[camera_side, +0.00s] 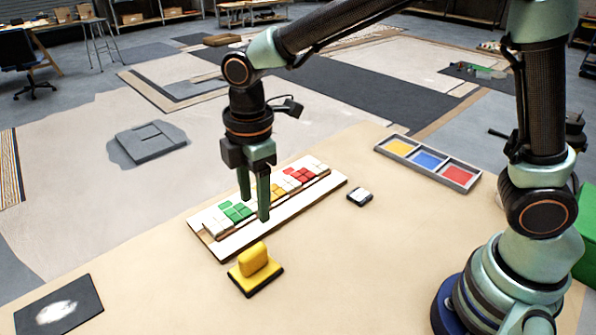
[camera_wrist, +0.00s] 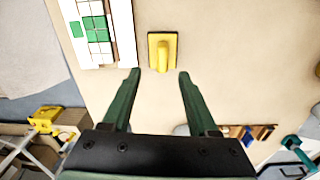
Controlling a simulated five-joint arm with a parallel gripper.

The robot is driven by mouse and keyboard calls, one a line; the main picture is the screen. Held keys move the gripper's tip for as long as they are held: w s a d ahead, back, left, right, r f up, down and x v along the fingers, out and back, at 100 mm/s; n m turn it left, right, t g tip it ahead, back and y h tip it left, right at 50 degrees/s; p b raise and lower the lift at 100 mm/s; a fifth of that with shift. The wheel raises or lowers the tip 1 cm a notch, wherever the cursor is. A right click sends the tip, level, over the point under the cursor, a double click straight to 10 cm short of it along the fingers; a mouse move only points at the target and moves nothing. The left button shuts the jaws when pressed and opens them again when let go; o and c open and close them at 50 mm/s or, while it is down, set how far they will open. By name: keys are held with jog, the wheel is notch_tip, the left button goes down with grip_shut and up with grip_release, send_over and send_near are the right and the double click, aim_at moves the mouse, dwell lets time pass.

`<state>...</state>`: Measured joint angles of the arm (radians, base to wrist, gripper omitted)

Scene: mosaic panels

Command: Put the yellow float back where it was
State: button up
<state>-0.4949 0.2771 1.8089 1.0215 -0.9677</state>
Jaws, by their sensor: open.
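The yellow float (camera_side: 254,261) stands upright on its dark base on the tan table, in front of the mosaic board, in the side view. In the wrist view the float (camera_wrist: 162,52) lies just beyond my fingertips, roughly in line with the gap between them. My gripper (camera_side: 254,208) points down and is open and empty; in the side view its fingers overlap the board. The two green fingers also show spread in the wrist view (camera_wrist: 158,73).
The mosaic board (camera_side: 283,222) carries white, green, yellow and red tiles. A grey tray (camera_side: 470,189) with yellow, blue and red compartments stands at the right. A small white-topped block (camera_side: 359,195) sits near the board. A dark square with a white patch (camera_side: 88,301) is at front left.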

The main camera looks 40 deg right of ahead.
jog(key=s+d+r+m+t, duration=0.2)
jog(key=s+d+r+m, duration=0.2)
jog(key=d+m, duration=0.4)
jog(key=s+d+r+m+t, duration=0.3)
jog(key=d+m, duration=0.5)
jog(key=d, duration=0.3)
jog(key=shift+s+d+r+m, duration=0.4)
jog(key=shift+s+r, duration=0.15)
jog(key=shift+r, duration=0.25)
